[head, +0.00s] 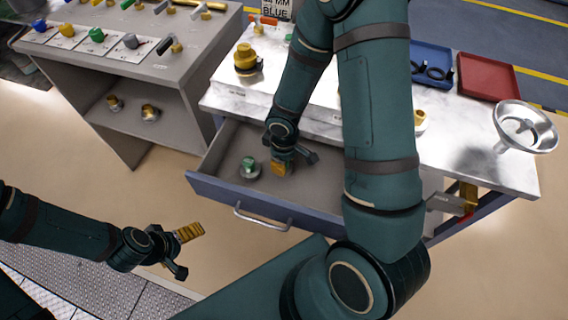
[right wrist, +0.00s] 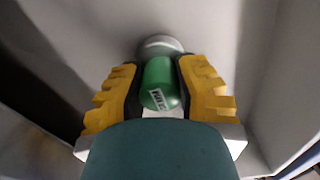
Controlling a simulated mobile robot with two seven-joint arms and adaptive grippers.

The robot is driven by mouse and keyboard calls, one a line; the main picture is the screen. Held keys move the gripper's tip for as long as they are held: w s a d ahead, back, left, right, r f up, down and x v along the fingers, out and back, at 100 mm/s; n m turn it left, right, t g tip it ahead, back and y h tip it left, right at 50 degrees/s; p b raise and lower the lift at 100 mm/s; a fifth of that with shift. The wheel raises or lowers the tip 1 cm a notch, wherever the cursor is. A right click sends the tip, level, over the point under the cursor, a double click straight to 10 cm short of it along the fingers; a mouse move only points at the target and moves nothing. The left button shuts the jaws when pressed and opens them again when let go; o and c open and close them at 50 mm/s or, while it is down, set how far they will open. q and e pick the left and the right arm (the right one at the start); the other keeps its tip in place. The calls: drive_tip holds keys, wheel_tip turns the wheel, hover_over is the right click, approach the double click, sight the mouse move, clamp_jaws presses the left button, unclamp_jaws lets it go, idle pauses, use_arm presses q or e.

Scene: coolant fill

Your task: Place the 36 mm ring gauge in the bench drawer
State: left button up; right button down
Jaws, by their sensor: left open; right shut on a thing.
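In the right wrist view, a green cylindrical handle (right wrist: 160,84) stands between the yellow fingers of my right gripper (right wrist: 160,92), with a pale round metal part beyond it. Its label shows "MM"; the number is not readable. My right gripper (head: 282,168) is shut on it, down inside the open bench drawer (head: 232,209). My left gripper (head: 188,234) is open and empty, in front of the drawer.
The marble-topped bench (head: 475,149) carries a yellow-topped piece (head: 246,60), a blue tray (head: 431,58), a red tray (head: 488,76) and a metal funnel-like dish (head: 525,126). A grey shelf unit (head: 190,66) stands left. The drawer's front wall and handle (head: 263,219) stick out.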

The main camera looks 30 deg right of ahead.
drive_tip(key=shift+f, duration=0.3)
drive_tip(key=shift+f, duration=0.1)
drive_tip(key=c, duration=0.8)
unclamp_jaws()
drive_tip(key=shift+r, duration=0.25)
wheel_tip(320, 180, up, 12)
drive_tip(key=p, duration=0.4)
drive_tip(key=shift+s+p, duration=0.1)
drive_tip(key=shift+p, duration=0.2)
